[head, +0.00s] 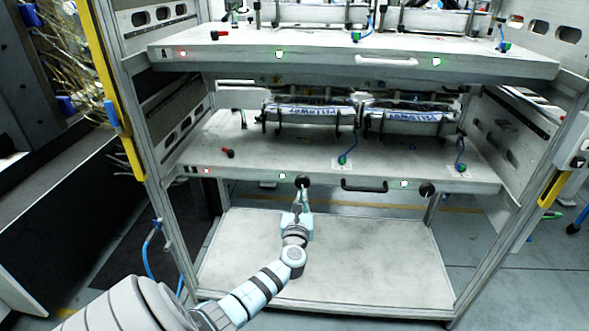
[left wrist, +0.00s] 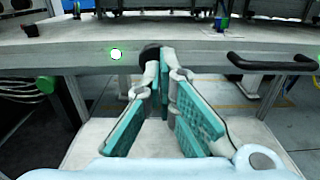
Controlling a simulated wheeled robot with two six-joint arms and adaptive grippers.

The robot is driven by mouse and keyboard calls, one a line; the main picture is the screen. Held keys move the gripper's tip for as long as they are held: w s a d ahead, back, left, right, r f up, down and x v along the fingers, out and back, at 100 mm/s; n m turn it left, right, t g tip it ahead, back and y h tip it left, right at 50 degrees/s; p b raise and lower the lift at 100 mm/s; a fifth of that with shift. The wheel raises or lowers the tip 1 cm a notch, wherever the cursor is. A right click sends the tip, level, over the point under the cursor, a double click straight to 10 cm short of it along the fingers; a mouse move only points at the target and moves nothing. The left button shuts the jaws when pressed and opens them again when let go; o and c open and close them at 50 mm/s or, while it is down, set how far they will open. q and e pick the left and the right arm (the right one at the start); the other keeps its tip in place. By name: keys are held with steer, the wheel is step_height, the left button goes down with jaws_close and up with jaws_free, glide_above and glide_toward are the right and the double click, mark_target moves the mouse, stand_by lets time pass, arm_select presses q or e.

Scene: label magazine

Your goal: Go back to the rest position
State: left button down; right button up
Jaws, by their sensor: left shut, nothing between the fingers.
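My left gripper (head: 302,196) is in front of the lower drawer shelf (head: 330,172), just below a round black knob (head: 302,181) on its front edge. In the left wrist view the gripper's teal-padded fingers (left wrist: 166,62) are shut with nothing between them. Their tips overlap the knob (left wrist: 150,52) in the picture; I cannot tell whether they touch it. My arm comes in from the lower left. My right gripper is not in view.
The upper shelf (head: 340,62) and lower shelf hold racks of label packs (head: 410,118). A black handle (head: 364,185) and a second knob (head: 427,190) are on the lower front edge. The bottom panel (head: 340,260) is bare. Yellow-marked frame posts (head: 112,110) stand at the sides.

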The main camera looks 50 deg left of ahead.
arm_select(q)
steer(key=p+v, duration=0.1)
steer(key=v, duration=0.5)
steer(key=shift+s+a+f, duration=0.1)
steer(key=shift+a+f, duration=0.05)
steer(key=shift+a, duration=0.1)
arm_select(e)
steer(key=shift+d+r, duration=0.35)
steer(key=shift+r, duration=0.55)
